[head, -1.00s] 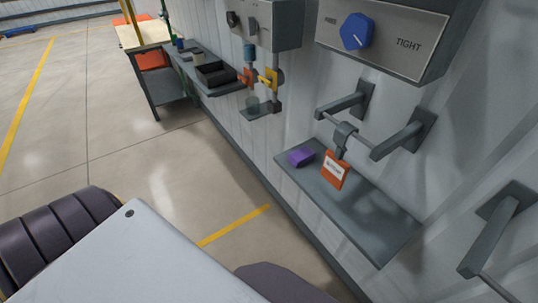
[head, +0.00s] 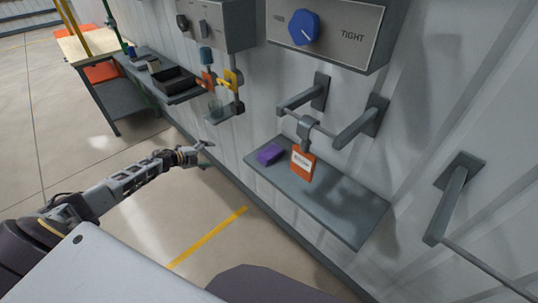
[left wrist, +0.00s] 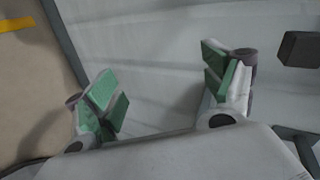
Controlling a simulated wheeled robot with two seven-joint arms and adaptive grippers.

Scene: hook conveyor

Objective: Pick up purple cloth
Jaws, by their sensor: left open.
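The purple cloth (head: 270,154) lies as a small folded block at the left end of a grey wall shelf (head: 340,209) in the head view. My left gripper (head: 208,147) is in front of the wall, to the left of the shelf and apart from the cloth. In the left wrist view my left gripper (left wrist: 160,88) is open and empty, with green pads on its fingers. The cloth does not show in the left wrist view. My right gripper is in no view.
An orange tag (head: 303,163) hangs from a bar just right of the cloth. Wall brackets (head: 361,122) stick out above the shelf. The floor at left is clear.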

